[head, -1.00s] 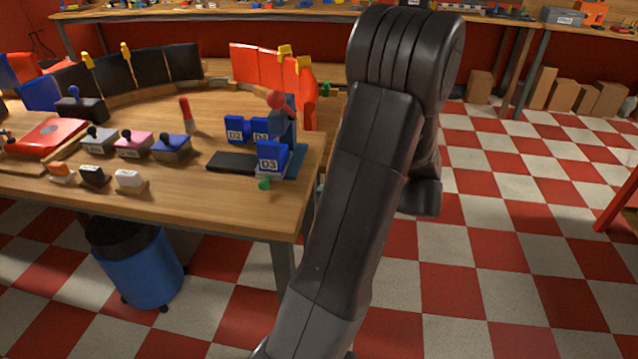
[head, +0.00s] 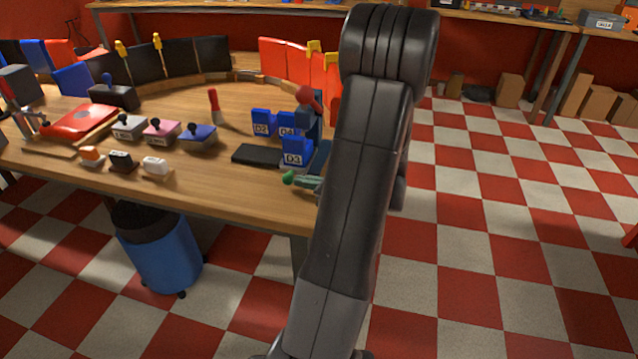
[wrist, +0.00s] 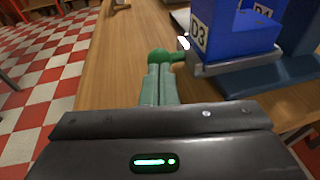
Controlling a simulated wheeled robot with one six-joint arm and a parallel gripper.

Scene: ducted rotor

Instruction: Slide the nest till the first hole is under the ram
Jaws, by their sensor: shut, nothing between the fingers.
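The blue block marked D3 (head: 297,150) sits on a grey slide plate at the front of a blue press with a red ball knob (head: 307,97). A green knob (head: 288,178) sticks out from the slide's front; it also shows in the wrist view (wrist: 159,55), joined to the grey slide (wrist: 228,60). My gripper (wrist: 160,72) has its pale green fingers shut and empty, tips at or just short of the green knob; I cannot tell whether they touch. The ram and the holes cannot be made out.
Blue blocks marked D2 (head: 262,121) and D4 (head: 287,122) stand behind D3. A black pad (head: 256,155) lies to its left. Stamps (head: 197,136) fill the table's left part. The table's front edge (head: 220,208) is close; bare wood lies along it.

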